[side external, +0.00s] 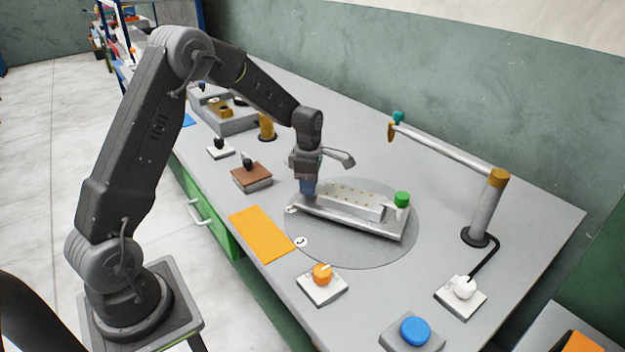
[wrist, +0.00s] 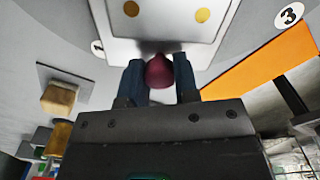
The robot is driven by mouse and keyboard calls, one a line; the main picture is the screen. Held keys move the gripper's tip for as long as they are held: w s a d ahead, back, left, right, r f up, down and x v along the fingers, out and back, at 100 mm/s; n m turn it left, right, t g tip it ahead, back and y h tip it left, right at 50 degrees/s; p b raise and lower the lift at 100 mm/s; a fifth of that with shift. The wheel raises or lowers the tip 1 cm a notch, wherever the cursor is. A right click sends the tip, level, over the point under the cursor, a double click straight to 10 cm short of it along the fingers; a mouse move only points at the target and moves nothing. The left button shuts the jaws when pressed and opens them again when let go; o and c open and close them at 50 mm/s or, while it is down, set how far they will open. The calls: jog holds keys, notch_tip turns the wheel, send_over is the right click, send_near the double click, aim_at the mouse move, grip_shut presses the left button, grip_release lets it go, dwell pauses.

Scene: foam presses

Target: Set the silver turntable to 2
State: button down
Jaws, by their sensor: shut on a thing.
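The silver turntable (side external: 390,252) is a flat grey disc set in the bench top. A long pale fixture (side external: 352,222) with a dotted top block lies across it, with a green knob (side external: 402,199) at its right end. My gripper (side external: 308,190) is low at the fixture's left end. In the wrist view, its blue fingers (wrist: 160,82) are shut on a dark red knob (wrist: 159,70) at the fixture's edge. The side view hides this knob. A round label reading 3 (wrist: 290,15) lies near the orange mat; another label (wrist: 98,48) is partly hidden, its digit unclear.
An orange mat (side external: 261,233) lies in front of the disc. An orange-knob box (side external: 322,281), a white-knob box (side external: 461,293) and a blue button (side external: 414,331) stand nearer the camera. A post with a long bar (side external: 445,147) stands behind. A brown box (side external: 251,177) is left of my gripper.

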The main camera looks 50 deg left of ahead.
aim_at(305, 201)
jog(key=shift+s+d+n, duration=0.5)
jog(key=shift+s+n, duration=0.15)
jog(key=shift+n, duration=0.15)
jog(key=shift+s+d+n, duration=0.45)
jog(key=shift+s+n, duration=0.2)
jog(key=shift+n, duration=0.15)
jog(key=shift+d, duration=0.1)
jog(key=c, duration=0.9)
grip_release()
jog(key=shift+o, duration=0.2)
jog(key=shift+r, duration=0.1)
notch_tip(305, 201, up, 14)
jog(key=shift+s, duration=0.1)
